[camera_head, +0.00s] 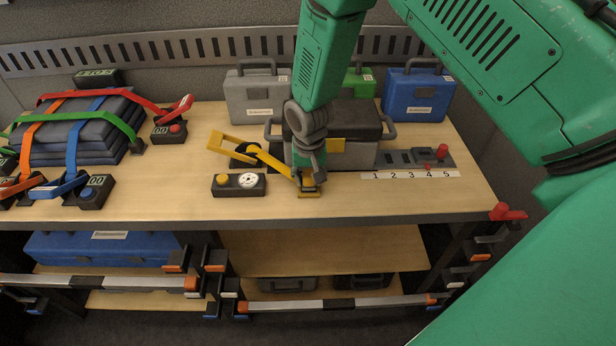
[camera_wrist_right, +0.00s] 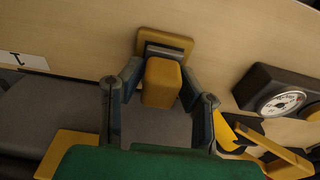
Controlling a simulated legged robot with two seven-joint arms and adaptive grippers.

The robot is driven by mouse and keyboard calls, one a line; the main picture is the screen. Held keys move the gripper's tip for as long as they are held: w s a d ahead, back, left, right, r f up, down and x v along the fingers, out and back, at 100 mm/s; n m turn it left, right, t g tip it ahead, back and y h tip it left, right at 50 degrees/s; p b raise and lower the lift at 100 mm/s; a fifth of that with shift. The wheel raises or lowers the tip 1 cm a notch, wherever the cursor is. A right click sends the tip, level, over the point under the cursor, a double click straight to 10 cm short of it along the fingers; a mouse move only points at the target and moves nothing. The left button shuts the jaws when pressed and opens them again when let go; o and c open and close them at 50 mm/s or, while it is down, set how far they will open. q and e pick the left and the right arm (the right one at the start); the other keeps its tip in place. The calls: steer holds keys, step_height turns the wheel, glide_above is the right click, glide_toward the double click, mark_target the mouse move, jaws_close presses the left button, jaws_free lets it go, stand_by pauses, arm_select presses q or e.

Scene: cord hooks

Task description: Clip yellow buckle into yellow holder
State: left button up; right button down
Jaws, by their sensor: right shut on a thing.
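The yellow buckle (camera_wrist_right: 162,84) is between the two fingers of my right gripper (camera_wrist_right: 160,92), which is shut on it. The yellow holder (camera_wrist_right: 165,43), a frame with a grey slot, lies on the tabletop just beyond the buckle in the right wrist view. The buckle's end overlaps the holder's near edge there; I cannot tell whether it sits in the slot. In the head view my right gripper (camera_head: 309,180) points down near the table's front edge, with the holder (camera_head: 308,195) right under it. My left gripper is not in view.
A grey case (camera_head: 350,153) stands behind my right gripper. A yellow lever (camera_head: 238,141) and a dial box (camera_head: 238,185) are to its left, a numbered strip (camera_head: 410,175) to its right. Grey (camera_head: 255,95) and blue (camera_head: 416,95) cases stand at the back.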

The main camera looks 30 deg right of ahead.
mark_target(309, 177)
stand_by(0.4)
steer(key=shift+f, duration=0.5)
stand_by(0.3)
steer(key=c, duration=1.1)
jaws_free()
steer(key=shift+o, duration=0.2)
steer(key=shift+r, duration=0.15)
steer(key=r, duration=0.7)
steer(key=s+r, duration=0.1)
steer(key=r, duration=0.3)
steer(key=shift+a+r, duration=0.25)
steer(key=shift+a, duration=0.15)
steer(key=shift+s+f, duration=0.15)
